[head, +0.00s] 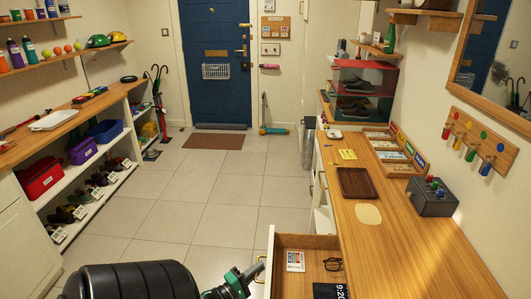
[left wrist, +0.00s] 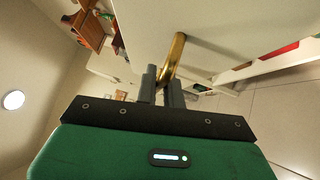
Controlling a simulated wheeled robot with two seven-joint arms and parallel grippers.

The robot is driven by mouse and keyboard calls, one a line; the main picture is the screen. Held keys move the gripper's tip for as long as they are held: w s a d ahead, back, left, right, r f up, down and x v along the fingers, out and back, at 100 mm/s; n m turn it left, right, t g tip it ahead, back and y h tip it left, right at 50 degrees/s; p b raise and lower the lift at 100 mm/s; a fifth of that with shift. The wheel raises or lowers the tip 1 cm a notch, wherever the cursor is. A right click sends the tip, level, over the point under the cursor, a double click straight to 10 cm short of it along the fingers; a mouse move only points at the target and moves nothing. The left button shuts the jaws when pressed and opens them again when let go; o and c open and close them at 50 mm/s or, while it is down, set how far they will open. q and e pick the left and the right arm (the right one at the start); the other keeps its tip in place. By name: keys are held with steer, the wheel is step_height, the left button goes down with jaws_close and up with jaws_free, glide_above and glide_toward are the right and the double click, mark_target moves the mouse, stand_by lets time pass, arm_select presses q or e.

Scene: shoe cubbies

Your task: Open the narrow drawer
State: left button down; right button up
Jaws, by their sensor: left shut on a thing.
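The drawer (head: 318,241) under the wooden counter is pulled out at the bottom of the head view, with its inside showing. Its pale front (head: 270,262) faces left and carries a brass handle (head: 257,268). My left gripper (head: 255,271) is at this handle. In the left wrist view, the fingers of my left gripper (left wrist: 163,85) are shut on the brass handle (left wrist: 177,52), which stands out from the pale drawer front. The drawer's near part is cut off by the picture edge. My right gripper is not in view.
In the drawer lie a card (head: 295,261), glasses (head: 333,264) and a dark item (head: 330,290). The counter (head: 400,240) holds a brown tray (head: 358,183) and a grey box (head: 432,197). Shoe cubbies (head: 100,195) line the left; the tiled floor (head: 215,205) between is clear.

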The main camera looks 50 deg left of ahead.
arm_select(q)
steer(key=shift+s, duration=0.1)
steer(key=c, duration=1.8)
jaws_free()
